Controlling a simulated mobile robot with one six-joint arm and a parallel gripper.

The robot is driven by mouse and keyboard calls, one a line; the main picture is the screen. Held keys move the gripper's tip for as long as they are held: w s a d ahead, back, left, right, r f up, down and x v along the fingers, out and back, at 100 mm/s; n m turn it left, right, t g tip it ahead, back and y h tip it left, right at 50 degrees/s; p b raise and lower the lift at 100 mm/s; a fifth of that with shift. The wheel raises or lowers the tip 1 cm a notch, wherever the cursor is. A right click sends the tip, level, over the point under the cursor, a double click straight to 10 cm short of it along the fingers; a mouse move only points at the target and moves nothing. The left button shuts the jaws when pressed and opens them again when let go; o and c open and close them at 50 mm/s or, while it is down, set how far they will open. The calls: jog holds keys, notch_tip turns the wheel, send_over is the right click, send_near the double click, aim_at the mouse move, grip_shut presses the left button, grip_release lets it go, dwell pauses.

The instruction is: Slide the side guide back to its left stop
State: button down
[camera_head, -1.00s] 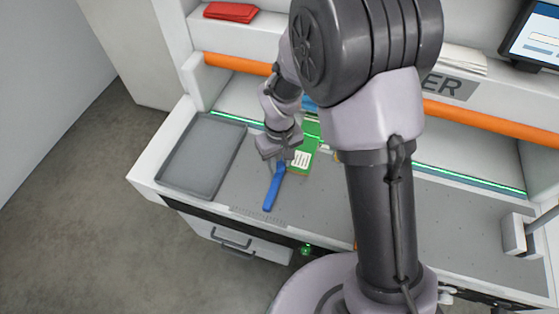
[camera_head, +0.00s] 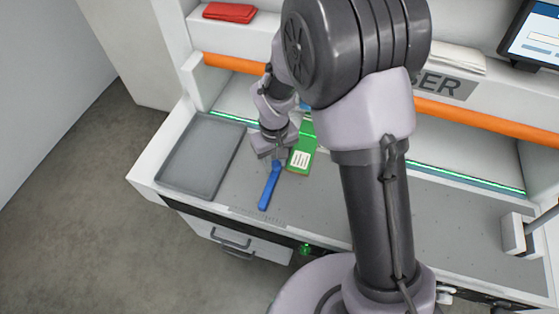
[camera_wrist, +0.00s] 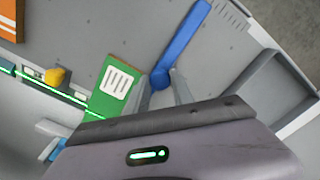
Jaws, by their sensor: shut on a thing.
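The side guide is a long blue bar (camera_head: 269,187) on the grey perforated bed, running from front to back. In the wrist view the blue bar (camera_wrist: 182,42) ends in a rounded part between my fingers. My gripper (camera_head: 277,158) is over the guide's back end and shut on it; its fingers show at both sides of that end in the wrist view (camera_wrist: 161,90). A green pack (camera_head: 302,155) with a white label lies just right of the guide. I cannot make out the left stop.
A grey tray (camera_head: 201,155) is at the left of the bed, with clear bed between it and the guide. An orange bar (camera_head: 233,62) and a green light strip run along the back. A red folded cloth (camera_head: 229,12) lies on the shelf.

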jog(key=w+a, duration=0.1)
jog(key=a, duration=0.2)
jog(key=w+a, duration=0.1)
jog(key=a, duration=0.2)
jog(key=w+a, duration=0.1)
jog(key=a, duration=0.2)
jog(key=shift+w+r+p, duration=0.1)
jog(key=shift+w+p, duration=0.1)
jog(key=shift+p, duration=0.15)
jog(key=c, duration=1.3)
grip_release()
jog(key=shift+o, duration=1)
jog(key=shift+a, duration=0.2)
jog(key=shift+d, duration=0.1)
notch_tip(320, 180, up, 17)
jog(key=p, duration=0.4)
jog(key=shift+r, duration=0.15)
